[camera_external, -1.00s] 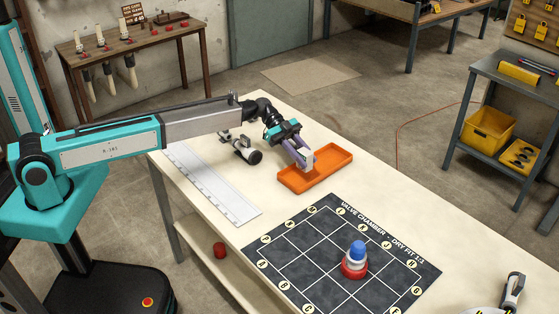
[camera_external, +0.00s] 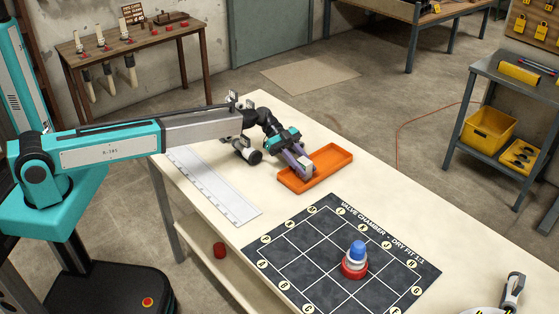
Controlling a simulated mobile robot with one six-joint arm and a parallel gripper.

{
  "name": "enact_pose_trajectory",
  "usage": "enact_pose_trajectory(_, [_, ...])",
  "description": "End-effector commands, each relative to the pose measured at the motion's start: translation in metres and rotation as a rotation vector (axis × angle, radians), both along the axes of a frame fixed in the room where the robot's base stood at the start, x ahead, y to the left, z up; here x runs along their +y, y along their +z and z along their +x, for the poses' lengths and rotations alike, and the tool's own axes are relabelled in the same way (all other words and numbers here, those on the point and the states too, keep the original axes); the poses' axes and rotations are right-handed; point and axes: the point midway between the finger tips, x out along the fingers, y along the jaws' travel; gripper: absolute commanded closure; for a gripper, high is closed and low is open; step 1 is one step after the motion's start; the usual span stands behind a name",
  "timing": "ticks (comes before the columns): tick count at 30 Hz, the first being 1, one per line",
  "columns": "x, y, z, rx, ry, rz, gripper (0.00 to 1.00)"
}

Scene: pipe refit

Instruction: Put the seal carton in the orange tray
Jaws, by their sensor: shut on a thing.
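The orange tray (camera_external: 336,157) lies on the pale workbench, right of my arm. My gripper (camera_external: 306,173) points down into the left part of the tray. It is shut on the seal carton (camera_external: 308,169), a small pale box, mostly hidden by the fingers. The carton is low, inside the tray's outline. I cannot tell whether it touches the tray floor.
A dark grid mat (camera_external: 300,250) holds a stacked red, white and blue piece (camera_external: 356,260). A white ruler-like strip (camera_external: 212,186) lies along the left edge. A dark and white fitting (camera_external: 245,150) lies behind my wrist. The tray's right part is empty.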

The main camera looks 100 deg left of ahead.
Motion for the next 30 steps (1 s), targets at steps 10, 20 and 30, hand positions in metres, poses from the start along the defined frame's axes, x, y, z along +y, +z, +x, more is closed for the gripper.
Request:
enact_pose_trajectory(10, [0.0,0.0,0.0,0.0,0.0,0.0,0.54])
enact_pose_trajectory(20, [0.0,0.004,0.0,0.001,0.0,-0.001,0.54])
enact_pose_trajectory(30, [0.029,0.017,-0.029,-0.001,0.003,0.001,0.54])
